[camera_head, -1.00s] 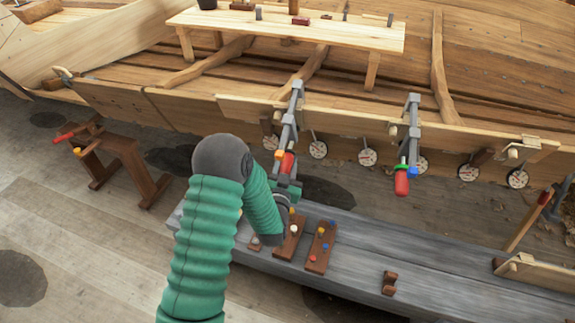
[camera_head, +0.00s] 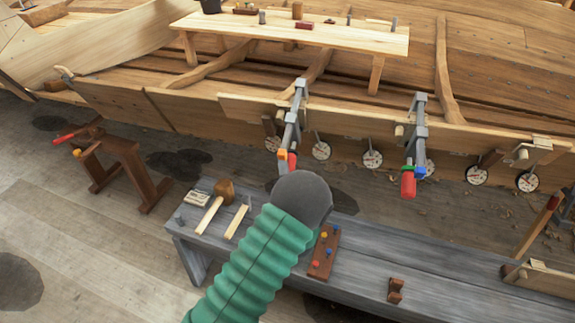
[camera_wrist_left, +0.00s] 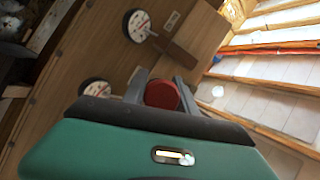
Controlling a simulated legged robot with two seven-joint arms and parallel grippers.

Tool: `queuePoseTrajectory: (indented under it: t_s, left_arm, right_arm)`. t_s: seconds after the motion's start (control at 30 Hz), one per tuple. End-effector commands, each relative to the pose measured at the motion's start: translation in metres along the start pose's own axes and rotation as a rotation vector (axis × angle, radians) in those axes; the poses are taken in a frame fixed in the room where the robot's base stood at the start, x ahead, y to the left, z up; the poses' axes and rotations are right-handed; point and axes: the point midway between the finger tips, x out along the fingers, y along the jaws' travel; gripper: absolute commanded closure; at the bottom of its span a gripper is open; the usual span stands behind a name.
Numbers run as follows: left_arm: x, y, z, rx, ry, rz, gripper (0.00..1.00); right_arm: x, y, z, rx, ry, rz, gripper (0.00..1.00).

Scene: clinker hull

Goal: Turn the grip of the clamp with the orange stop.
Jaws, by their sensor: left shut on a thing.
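The clamp with the orange stop (camera_head: 283,154) hangs on the hull plank, left of the middle in the head view. The top of its red grip (camera_head: 292,160) shows just above my arm's grey joint, which hides the rest. In the left wrist view the round red end of the grip (camera_wrist_left: 161,94) sits between the two grey fingers of my left gripper (camera_wrist_left: 161,87), which is shut on it. In the head view that gripper is hidden behind my arm. A second clamp with a blue stop (camera_head: 420,171) and a red grip (camera_head: 408,184) hangs to the right.
A brown sawhorse (camera_head: 125,165) stands left. Round dials (camera_head: 372,159) hang along the plank.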

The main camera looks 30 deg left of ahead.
Motion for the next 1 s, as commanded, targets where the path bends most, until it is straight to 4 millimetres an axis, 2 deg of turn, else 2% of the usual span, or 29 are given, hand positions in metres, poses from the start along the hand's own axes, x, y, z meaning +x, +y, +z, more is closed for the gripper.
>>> queuePoseTrajectory:
  t_s: [0.03, 0.5, 1.0]
  left_arm:
    - [-0.002, 0.004, 0.001, 0.042, 0.0, -0.009, 1.0]
    - [-0.003, 0.001, 0.001, 0.399, 0.0, -0.165, 1.0]
    - [-0.002, -0.002, 0.0, 0.541, -0.001, -0.228, 1.0]
  right_arm:
    - [0.003, 0.0, 0.001, 0.0, 0.0, 0.0, 1.0]
    - [0.015, 0.0, 0.004, 0.0, 0.0, 0.0, 1.0]
    - [0.019, 0.0, 0.005, 0.0, 0.0, 0.0, 1.0]
